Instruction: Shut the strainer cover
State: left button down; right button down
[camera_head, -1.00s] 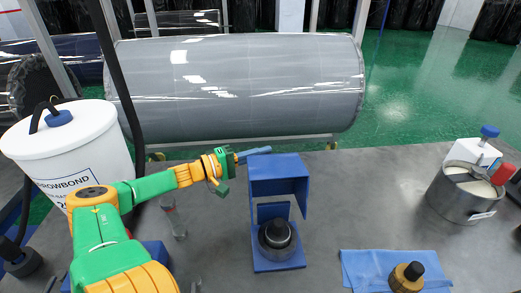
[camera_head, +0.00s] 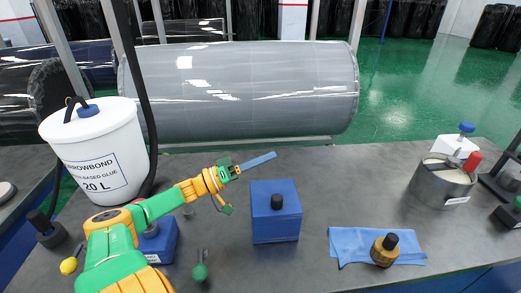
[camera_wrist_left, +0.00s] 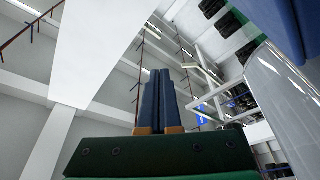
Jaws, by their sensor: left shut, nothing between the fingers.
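The strainer (camera_head: 276,222) is a blue box on the grey table, in the middle of the head view. Its blue cover (camera_head: 263,192) lies flat over the top, down on the box, with a black knob standing up from it. The inside of the strainer is hidden. My left gripper (camera_head: 272,155) is just behind and above the box, apart from it, with its blue fingers together and empty. The closed fingers also show in the left wrist view (camera_wrist_left: 160,75). My right gripper is not in view.
A white glue bucket (camera_head: 97,150) stands at the left. A blue cloth (camera_head: 350,247) with a brass-and-black piece (camera_head: 384,250) lies right of the strainer. A metal pot (camera_head: 440,187) stands farther right. A large wrapped roll (camera_head: 240,90) is behind the table.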

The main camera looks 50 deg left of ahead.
aim_at(268, 211)
pick_arm(q)
jog(key=s+d+f+m+h, duration=0.1)
jog(key=m, duration=0.1)
jog(key=s+d+f+m+h, duration=0.1)
jog(key=d+m, duration=0.1)
jog(key=m, duration=0.1)
jog(key=s+d+f+m+h, duration=0.1)
jog(key=m, duration=0.2)
jog(key=shift+s+d+f+g+b, duration=0.3)
jog(key=shift+s+d+g+b, duration=0.1)
jog(key=shift+s+d+f+m+g+h+b, duration=0.15)
jog(key=shift+s+d+f+m+h, duration=0.2)
jog(key=shift+m, duration=0.25)
jog(key=shift+s+d+f+m+g+h+b, duration=0.1)
jog(key=shift+d+f+m+g+h+b, duration=0.1)
jog(key=shift+f+m+h, duration=0.3)
jog(key=shift+s+d+f, duration=0.25)
jog(key=shift+d+f, duration=0.05)
jog(key=shift+f, duration=0.1)
jog(key=shift+s+d+f, duration=0.1)
